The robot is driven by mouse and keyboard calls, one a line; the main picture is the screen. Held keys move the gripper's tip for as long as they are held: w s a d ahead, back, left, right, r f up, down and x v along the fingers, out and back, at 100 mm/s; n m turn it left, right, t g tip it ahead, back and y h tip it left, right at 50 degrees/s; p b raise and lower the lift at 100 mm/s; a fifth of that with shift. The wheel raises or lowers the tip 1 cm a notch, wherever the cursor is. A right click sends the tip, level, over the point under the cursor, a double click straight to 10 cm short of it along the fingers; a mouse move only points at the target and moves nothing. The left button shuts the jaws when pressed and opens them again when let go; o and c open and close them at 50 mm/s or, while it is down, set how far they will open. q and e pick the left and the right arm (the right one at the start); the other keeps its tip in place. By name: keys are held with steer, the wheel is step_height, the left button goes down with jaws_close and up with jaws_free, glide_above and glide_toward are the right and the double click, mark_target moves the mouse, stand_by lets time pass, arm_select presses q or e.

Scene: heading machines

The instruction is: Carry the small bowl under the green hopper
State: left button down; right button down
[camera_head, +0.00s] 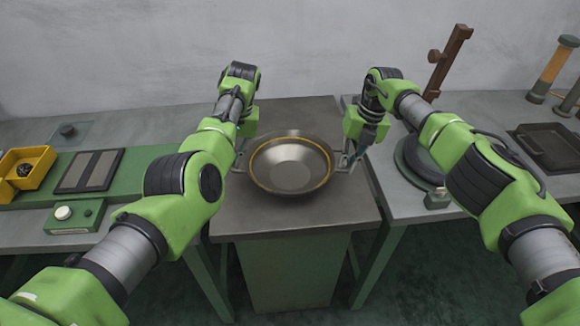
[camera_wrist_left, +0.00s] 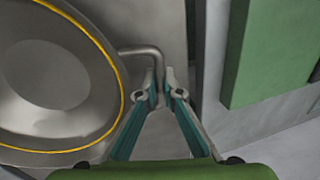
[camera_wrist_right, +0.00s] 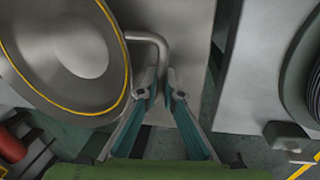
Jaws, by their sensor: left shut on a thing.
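A wide round metal bowl (camera_head: 290,163) with a yellow line around its rim sits over the grey middle table, with a bent handle on each side. The left wrist view shows my left gripper (camera_wrist_left: 160,82) shut on the left handle (camera_wrist_left: 140,51). My left gripper (camera_head: 240,168) is at the bowl's left side in the head view. My right gripper (camera_head: 345,166) is at the right side. In the right wrist view the right handle (camera_wrist_right: 148,37) runs between the fingertips of my right gripper (camera_wrist_right: 162,84); how firmly they close is unclear. No green hopper is in view.
The middle table (camera_head: 290,222) is otherwise bare. On the left bench are a yellow bin (camera_head: 40,165), a dark panel (camera_head: 88,171) and a green button box (camera_head: 75,217). On the right bench are a dark round plate (camera_head: 415,165), a brown post (camera_head: 447,62) and a black tray (camera_head: 552,150).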

arm_select(q)
steer(key=shift+r, duration=0.15)
arm_select(e)
steer(key=shift+r, duration=0.1)
